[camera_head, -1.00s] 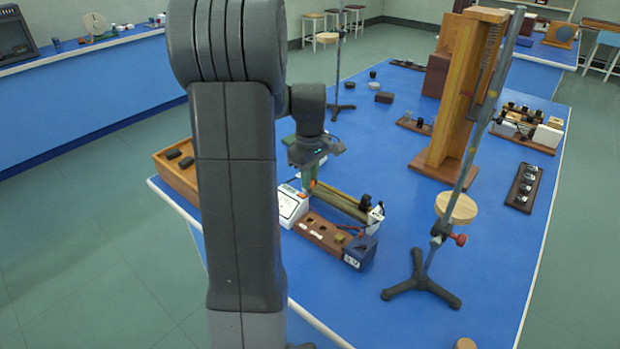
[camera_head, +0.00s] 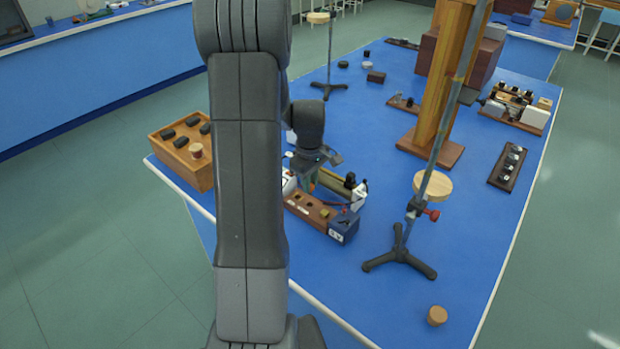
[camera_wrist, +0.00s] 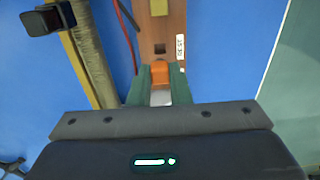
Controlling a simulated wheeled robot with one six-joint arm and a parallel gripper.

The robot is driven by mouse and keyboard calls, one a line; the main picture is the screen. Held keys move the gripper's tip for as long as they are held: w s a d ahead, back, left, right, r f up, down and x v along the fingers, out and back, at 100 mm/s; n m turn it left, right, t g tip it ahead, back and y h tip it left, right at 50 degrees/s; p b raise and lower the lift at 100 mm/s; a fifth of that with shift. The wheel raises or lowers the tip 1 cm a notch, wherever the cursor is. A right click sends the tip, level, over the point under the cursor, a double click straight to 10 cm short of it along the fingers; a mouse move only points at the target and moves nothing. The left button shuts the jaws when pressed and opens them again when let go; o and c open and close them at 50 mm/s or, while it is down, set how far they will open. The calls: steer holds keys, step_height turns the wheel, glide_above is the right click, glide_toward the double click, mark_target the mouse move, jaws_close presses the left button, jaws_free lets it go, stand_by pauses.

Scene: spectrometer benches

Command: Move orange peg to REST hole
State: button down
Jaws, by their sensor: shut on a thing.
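My gripper (camera_wrist: 160,85) is shut on the orange peg (camera_wrist: 160,75) in the wrist view, its green fingers on either side of it. The peg is over the brown wooden block (camera_wrist: 172,20), beside a square dark hole (camera_wrist: 160,48) and a small white label (camera_wrist: 180,47) that shows sideways. A yellowish peg (camera_wrist: 158,8) stands farther along the block. In the head view my gripper (camera_head: 311,182) is low at the left end of the wooden block (camera_head: 302,204). The peg's lower end is hidden, so I cannot tell whether it is in a hole.
A blue box (camera_head: 344,225) is at the block's right end. A brass-coloured tube (camera_head: 333,181) lies behind the block. A wooden tray (camera_head: 168,151) with dark pieces is at left.

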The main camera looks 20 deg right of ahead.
steer(key=shift+f+b, duration=1.8)
steer(key=shift+f, duration=1)
steer(key=c, duration=1.3)
jaws_free()
steer(key=shift+o, duration=0.2)
step_height(320, 180, up, 14)
steer(key=shift+f, duration=0.1)
steer(key=shift+f, duration=0.1)
